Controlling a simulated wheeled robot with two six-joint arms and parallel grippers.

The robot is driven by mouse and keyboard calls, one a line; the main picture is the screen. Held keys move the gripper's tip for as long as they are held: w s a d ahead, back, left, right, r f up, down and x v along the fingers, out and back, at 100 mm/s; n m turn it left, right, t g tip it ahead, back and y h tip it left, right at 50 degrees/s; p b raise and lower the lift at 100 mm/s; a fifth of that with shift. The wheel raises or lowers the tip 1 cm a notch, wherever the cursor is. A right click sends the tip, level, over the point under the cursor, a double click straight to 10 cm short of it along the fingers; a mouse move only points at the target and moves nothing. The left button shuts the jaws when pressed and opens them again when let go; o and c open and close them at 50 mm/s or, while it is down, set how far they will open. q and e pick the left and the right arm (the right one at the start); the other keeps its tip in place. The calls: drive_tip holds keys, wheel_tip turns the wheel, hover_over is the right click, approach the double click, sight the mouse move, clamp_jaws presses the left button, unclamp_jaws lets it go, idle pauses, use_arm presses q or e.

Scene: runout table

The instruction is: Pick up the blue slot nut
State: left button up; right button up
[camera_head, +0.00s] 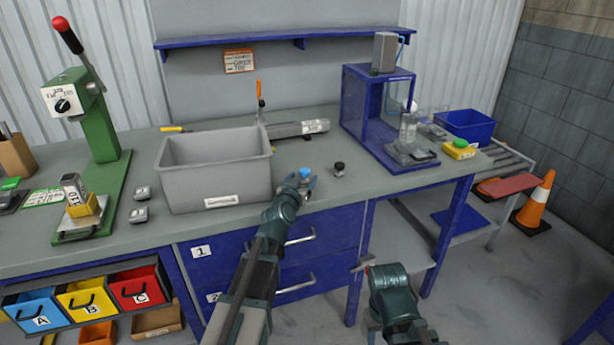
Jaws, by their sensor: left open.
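A small blue piece (305,172), which looks like the blue slot nut, is on the grey workbench (350,196) near its front edge, right of the grey bin. My left gripper (303,182) is open at the blue piece, with its fingers around or just in front of it. I cannot tell whether they touch it. The gripper hides the lower part of the piece. My right arm (390,290) is low in front of the bench, away from the piece.
A grey bin (215,160) stands left of my left gripper. A small black knob-like part (339,168) stands close on the right. Further right is a blue frame fixture (378,115). A green press (98,130) stands at the left. Bare bench lies between the black part and front edge.

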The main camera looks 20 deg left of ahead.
use_arm(q)
drive_tip(key=shift+w+f, duration=0.1)
drive_tip(key=shift+w, duration=0.45)
drive_tip(key=shift+s, duration=0.1)
drive_tip(key=shift+c, duration=0.7)
clamp_jaws()
